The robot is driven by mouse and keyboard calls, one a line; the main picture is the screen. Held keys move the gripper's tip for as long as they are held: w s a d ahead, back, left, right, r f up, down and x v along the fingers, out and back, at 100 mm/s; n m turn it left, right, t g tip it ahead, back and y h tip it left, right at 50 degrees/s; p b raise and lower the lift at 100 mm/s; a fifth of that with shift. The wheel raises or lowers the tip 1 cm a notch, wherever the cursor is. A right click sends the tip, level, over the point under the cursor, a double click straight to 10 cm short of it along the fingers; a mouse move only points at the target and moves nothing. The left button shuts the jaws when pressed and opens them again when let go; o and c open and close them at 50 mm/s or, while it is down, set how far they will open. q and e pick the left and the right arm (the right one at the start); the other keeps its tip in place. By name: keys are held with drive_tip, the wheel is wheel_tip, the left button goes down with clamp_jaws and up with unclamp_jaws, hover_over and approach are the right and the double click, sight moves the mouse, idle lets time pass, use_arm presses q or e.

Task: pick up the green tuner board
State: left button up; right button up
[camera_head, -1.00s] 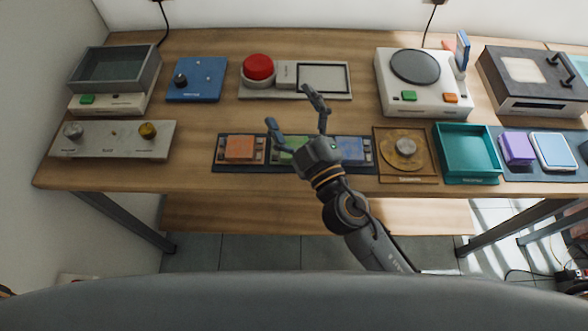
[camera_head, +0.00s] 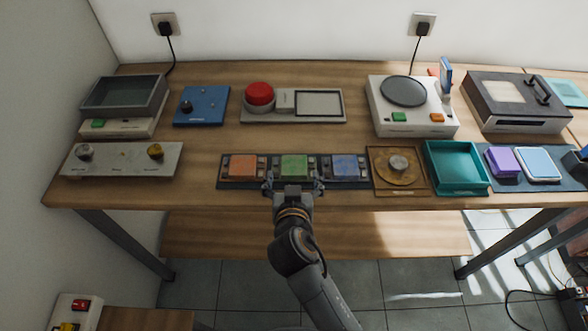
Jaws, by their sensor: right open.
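The green tuner board (camera_head: 294,166) lies in the middle slot of a dark holder (camera_head: 219,183) near the table's front edge. An orange board (camera_head: 243,166) lies to its left and a blue board (camera_head: 344,167) to its right. My right gripper (camera_head: 293,184) is open, with its two fingers spread at the near side of the green board. Whether the fingers touch the holder or the board, I cannot tell. My left gripper is not in view.
A brass dial plate (camera_head: 400,184) and a teal tray (camera_head: 484,182) stand right of the holder. A pale panel with knobs (camera_head: 120,160) lies to the left. A red button unit (camera_head: 260,96) and a white turntable box (camera_head: 385,122) stand behind. Bare wood lies between the rows.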

sight(294, 167)
drive_tip(key=b+x, duration=0.1)
drive_tip(key=x, duration=0.1)
drive_tip(key=f+b+x, duration=0.1)
drive_tip(key=x, duration=0.1)
drive_tip(key=shift+d, duration=0.15)
drive_tip(key=shift+w+f, duration=0.2)
drive_tip(key=shift+w, duration=0.35)
drive_tip(key=shift+s+r, duration=0.1)
drive_tip(key=shift+c, duration=1.2)
drive_tip(key=c, duration=1)
